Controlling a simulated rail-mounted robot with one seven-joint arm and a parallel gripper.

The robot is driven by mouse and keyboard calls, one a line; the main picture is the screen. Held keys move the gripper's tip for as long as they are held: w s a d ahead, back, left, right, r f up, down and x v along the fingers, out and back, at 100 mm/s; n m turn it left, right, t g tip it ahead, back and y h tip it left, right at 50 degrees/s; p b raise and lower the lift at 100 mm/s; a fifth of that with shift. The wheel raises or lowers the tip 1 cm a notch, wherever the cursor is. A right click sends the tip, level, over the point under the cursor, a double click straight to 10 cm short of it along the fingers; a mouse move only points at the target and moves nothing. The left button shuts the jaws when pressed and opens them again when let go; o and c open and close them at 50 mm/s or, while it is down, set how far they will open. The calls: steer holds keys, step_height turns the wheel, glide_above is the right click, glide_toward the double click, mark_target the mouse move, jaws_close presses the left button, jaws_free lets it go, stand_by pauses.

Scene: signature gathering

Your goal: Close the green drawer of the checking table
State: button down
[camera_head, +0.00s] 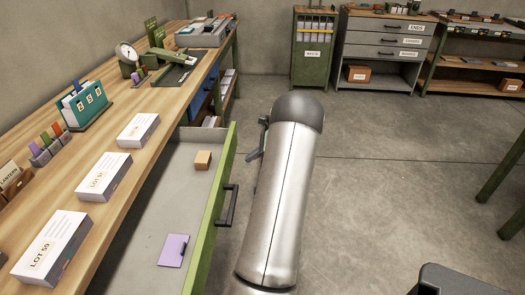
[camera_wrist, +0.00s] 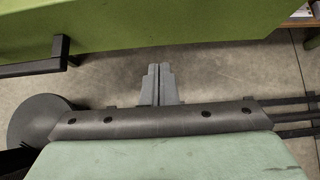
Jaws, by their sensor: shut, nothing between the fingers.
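The green drawer (camera_head: 222,178) of the wooden-topped checking table (camera_head: 150,95) stands pulled well out. Its black bar handle (camera_head: 230,205) is on the outer face, and it also shows at the left of the wrist view (camera_wrist: 45,65). In the head view my arm partly hides the gripper (camera_head: 252,157) beside the drawer's outer face.
White lot boxes (camera_head: 103,177), a teal file holder (camera_head: 84,105) and a scale (camera_head: 128,55) stand on the tabletop. A blue drawer front (camera_head: 205,90) is farther along. A green cabinet (camera_head: 314,50) and grey drawer unit (camera_head: 385,50) stand at the back.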

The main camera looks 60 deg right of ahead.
mark_target(230, 163)
steer(key=shift+w+a+f, duration=0.15)
steer(key=shift+w+a, duration=0.2)
steer(key=shift+w, duration=0.4)
steer(key=shift+w+a+f, duration=0.15)
steer(key=shift+w+a, duration=0.25)
steer(key=shift+w, duration=0.4)
steer(key=shift+w+a+f, duration=0.15)
steer(key=shift+w+a, duration=0.2)
steer(key=shift+w, duration=0.4)
steer(key=shift+w, duration=0.1)
